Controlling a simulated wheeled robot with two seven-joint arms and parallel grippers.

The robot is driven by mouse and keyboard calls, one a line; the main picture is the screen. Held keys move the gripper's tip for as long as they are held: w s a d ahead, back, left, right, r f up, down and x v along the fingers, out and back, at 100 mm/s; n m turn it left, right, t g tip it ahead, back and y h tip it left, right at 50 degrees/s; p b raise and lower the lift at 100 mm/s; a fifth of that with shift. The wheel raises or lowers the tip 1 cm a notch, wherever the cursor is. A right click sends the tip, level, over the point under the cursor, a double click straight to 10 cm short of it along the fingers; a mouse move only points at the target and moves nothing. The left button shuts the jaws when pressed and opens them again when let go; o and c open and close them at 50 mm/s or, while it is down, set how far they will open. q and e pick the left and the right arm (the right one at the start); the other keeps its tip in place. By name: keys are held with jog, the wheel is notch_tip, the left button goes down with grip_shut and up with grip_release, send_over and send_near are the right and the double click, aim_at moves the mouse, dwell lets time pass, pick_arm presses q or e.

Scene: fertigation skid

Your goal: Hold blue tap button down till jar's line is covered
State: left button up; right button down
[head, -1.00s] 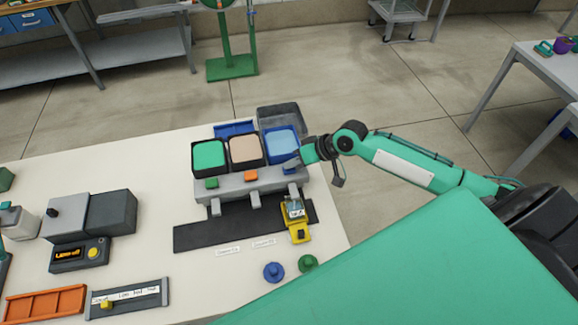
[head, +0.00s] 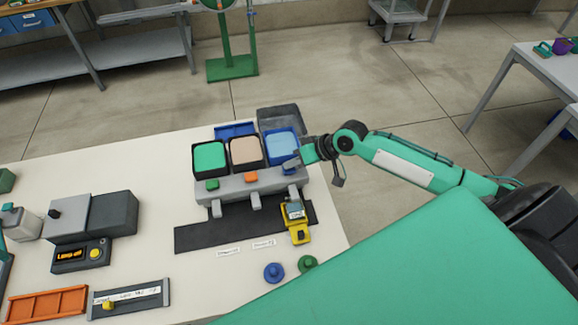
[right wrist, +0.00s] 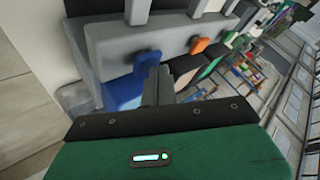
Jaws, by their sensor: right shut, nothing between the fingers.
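My right gripper (head: 292,164) is shut and empty, its fingertips at the front of the blue-topped tank (head: 282,144), where the blue tap is. In the right wrist view the closed fingers (right wrist: 157,82) reach a blue piece (right wrist: 145,59) in line with the orange and green buttons, seemingly the blue tap button. The fingers partly hide it, so I cannot tell how far it is pressed. A small clear jar (head: 294,208) stands on a yellow base (head: 299,235) below the right-hand spout. Its line and liquid level are too small to read.
A green button (head: 212,184) and an orange button (head: 250,177) sit left along the grey dispenser. A dark mat (head: 205,235) lies below the spouts. A blue knob (head: 274,272) and green knob (head: 308,263) stand near the table's front edge. A lamp box (head: 81,255) is at left.

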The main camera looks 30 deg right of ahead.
aim_at(294, 170)
jog(key=shift+r+p, duration=0.35)
jog(key=shift+r, duration=0.25)
notch_tip(294, 170, up, 5)
jog(key=p, duration=0.5)
jog(key=shift+r, duration=0.1)
